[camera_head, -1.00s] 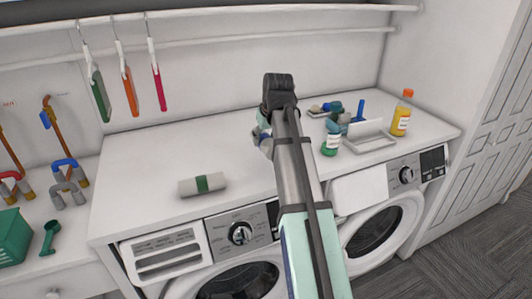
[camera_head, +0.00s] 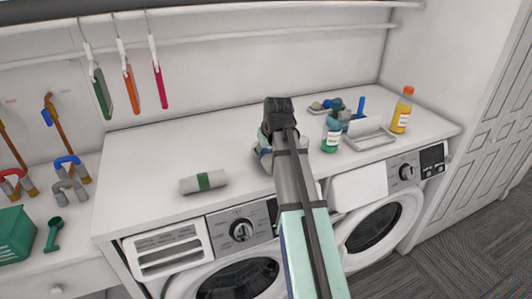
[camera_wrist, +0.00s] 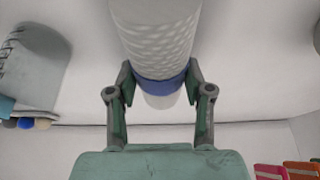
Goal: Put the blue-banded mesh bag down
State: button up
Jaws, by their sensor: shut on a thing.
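The blue-banded mesh bag (camera_wrist: 152,30) is a pale, rolled cylinder with a woven texture and a blue band near one end. In the wrist view it lies between the two fingers of my gripper (camera_wrist: 160,80), which is shut on it at the band. In the head view my arm hides most of the gripper and bag; a small bit shows left of the arm, low over the white counter (camera_head: 140,150). I cannot tell whether the bag touches the counter.
A green-banded roll (camera_head: 204,182) lies on the counter, left of my arm. To the right stand a green-labelled bottle (camera_head: 331,135), a white tray (camera_head: 371,140) and an orange-capped bottle (camera_head: 402,110). Hangers (camera_head: 121,50) hang from a rail. The counter's back left is clear.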

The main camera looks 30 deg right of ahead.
jog(key=shift+f, duration=0.15)
jog(key=o, duration=1.1)
jog(key=shift+o, duration=0.2)
jog(key=b+v, duration=0.2)
jog(key=v, duration=1)
jog(key=shift+w, duration=0.1)
